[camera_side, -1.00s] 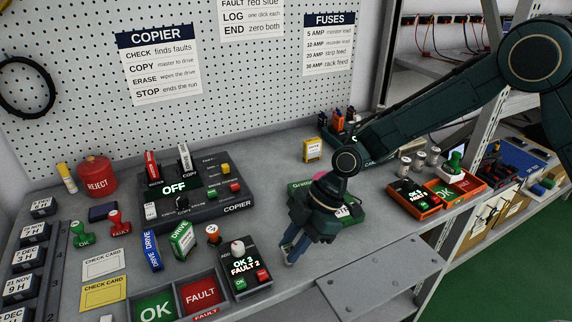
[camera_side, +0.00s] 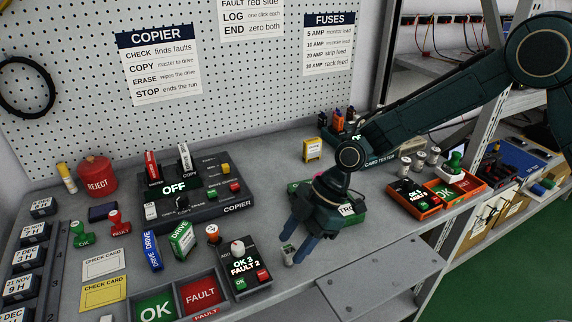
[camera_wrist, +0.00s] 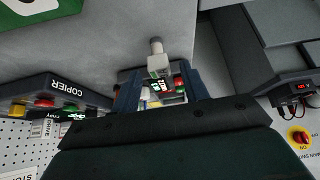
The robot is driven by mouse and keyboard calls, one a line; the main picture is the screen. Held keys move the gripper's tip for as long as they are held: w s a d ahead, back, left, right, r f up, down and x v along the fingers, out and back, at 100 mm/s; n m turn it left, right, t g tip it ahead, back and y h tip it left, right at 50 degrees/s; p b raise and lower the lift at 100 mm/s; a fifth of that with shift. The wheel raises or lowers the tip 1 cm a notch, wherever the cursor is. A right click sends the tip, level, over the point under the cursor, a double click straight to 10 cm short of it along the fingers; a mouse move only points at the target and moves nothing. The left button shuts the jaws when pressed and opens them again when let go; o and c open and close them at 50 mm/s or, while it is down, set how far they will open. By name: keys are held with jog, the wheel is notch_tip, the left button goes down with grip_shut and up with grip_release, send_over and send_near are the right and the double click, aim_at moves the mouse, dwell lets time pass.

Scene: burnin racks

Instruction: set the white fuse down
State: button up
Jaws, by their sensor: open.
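The white fuse (camera_side: 288,255) is a small pale cylinder with greyish ends, standing on the grey bench near its front edge. My gripper (camera_side: 292,249) is open just above and around it, with its two blue-grey fingers apart. In the wrist view the fuse (camera_wrist: 156,62) shows between the spread fingers of my gripper (camera_wrist: 155,75), with a gap on either side. Its exact contact with the bench is partly covered by a finger in the side view.
A counter box (camera_side: 244,268) reading OK 3, FAULT 2 stands to the left. The copier (camera_side: 225,202) is behind it. Several small pale cylinders (camera_side: 420,158) stand further right. A metal plate (camera_side: 375,275) covers the front edge.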

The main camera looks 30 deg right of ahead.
jog(key=v, duration=1.1)
dwell(0.4)
jog(key=s+d+r+m+t+h, duration=0.3)
jog(key=s+d+r+m, duration=0.5)
jog(key=s+d+r, duration=0.25)
jog(key=s+d+r+m+t+h, duration=0.1)
jog(key=s+d+m+t+h, duration=0.1)
jog(key=s+d+m, duration=0.8)
jog(key=s+d+h, duration=0.1)
jog(key=s, duration=0.4)
jog(key=shift+r, duration=0.2)
jog(key=shift+d, duration=0.1)
dwell(0.5)
